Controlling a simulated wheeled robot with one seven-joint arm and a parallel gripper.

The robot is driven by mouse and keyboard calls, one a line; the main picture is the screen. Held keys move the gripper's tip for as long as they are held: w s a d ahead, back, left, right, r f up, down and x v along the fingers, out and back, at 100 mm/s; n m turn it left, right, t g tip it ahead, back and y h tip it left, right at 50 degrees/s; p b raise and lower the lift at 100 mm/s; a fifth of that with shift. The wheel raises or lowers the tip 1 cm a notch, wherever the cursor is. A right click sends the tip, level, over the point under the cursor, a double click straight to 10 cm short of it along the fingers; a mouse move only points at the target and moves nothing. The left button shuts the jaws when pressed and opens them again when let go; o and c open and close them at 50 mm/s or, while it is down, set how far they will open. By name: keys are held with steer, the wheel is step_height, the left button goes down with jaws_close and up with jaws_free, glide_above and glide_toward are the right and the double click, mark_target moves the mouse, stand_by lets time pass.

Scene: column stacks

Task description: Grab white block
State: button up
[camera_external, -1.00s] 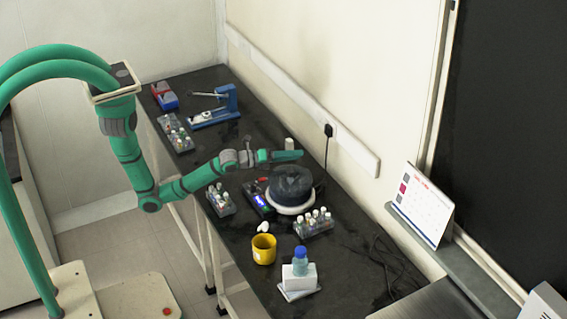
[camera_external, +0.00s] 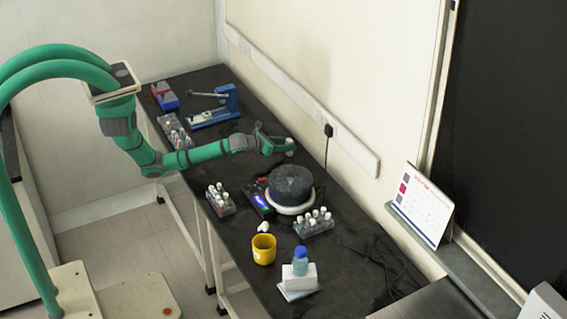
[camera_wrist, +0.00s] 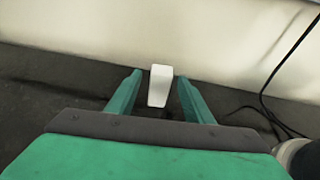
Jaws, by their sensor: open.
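A small white block (camera_wrist: 159,86) stands upright on the dark bench, close to the wall. In the wrist view it lies between the two green fingers of my gripper (camera_wrist: 160,98), with gaps showing on both sides. In the external view only a bit of the white block (camera_external: 289,141) shows at the end of my gripper (camera_external: 285,145), which partly hides it. My gripper is open. I cannot tell how deep the block sits between the fingers.
A dark round vessel on a white-rimmed base (camera_external: 291,186) stands near my gripper, with a cable by the wall. Vial racks (camera_external: 314,222), a yellow mug (camera_external: 263,250) and a blue-capped bottle (camera_external: 300,262) on a white box are nearer the front. A blue stand (camera_external: 217,108) is at the back.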

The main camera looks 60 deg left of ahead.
steer(key=shift+w+f, duration=0.2)
steer(key=shift+w, duration=0.25)
steer(key=shift+w+f, duration=0.2)
steer(key=shift+w, duration=0.35)
steer(key=shift+x, duration=1.95)
steer(key=shift+a+r, duration=0.1)
steer(key=shift+a, duration=0.05)
steer(key=c, duration=1.1)
